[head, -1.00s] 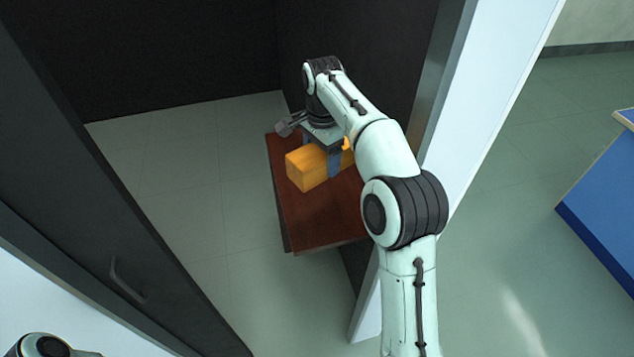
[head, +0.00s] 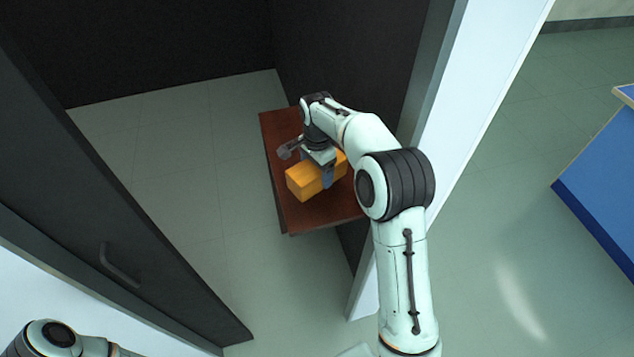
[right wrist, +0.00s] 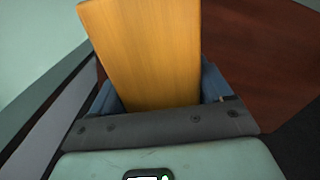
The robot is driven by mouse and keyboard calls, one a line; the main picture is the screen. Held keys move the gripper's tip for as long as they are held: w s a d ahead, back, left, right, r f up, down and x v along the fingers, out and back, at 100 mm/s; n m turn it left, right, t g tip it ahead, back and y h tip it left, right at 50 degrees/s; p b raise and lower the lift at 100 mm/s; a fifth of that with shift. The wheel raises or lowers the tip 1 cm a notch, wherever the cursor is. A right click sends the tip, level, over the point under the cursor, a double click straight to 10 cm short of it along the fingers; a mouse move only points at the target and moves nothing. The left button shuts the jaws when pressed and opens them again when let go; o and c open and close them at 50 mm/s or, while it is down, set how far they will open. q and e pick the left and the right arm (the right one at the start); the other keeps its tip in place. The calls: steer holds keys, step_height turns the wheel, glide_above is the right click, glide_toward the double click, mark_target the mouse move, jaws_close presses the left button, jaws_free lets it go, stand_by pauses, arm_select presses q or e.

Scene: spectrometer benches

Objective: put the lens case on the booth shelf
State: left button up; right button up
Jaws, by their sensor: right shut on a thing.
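The lens case is an orange-yellow box (head: 303,184), held in my right gripper (head: 322,176). In the head view it is over the reddish-brown booth shelf (head: 310,216); I cannot tell whether its underside touches the shelf. The right gripper's blue fingers are shut on the case from both sides. In the right wrist view the case (right wrist: 150,50) stands out from between the fingers, with the shelf (right wrist: 265,60) behind it. The far end of the case is partly hidden by my right arm in the head view. My left gripper is not in view; only part of the left arm shows at bottom left.
The booth has dark walls (head: 350,60) and a dark open door with a handle (head: 118,266) on the left. A pale door post (head: 470,110) stands right of my right arm. A blue bench (head: 605,170) is at far right. The floor left of the shelf is clear.

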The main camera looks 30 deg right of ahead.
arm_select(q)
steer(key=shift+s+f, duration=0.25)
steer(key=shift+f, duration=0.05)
arm_select(e)
step_height(320, 180, down, 5)
steer(key=shift+w+f, duration=0.1)
steer(key=shift+f, duration=0.1)
steer(key=shift+f, duration=0.2)
steer(key=o, duration=1.2)
step_height(320, 180, up, 12)
steer(key=shift+r+p, duration=0.2)
steer(key=shift+p, duration=0.3)
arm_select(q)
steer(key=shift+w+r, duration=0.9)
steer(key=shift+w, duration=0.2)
arm_select(e)
steer(key=shift+f, duration=0.1)
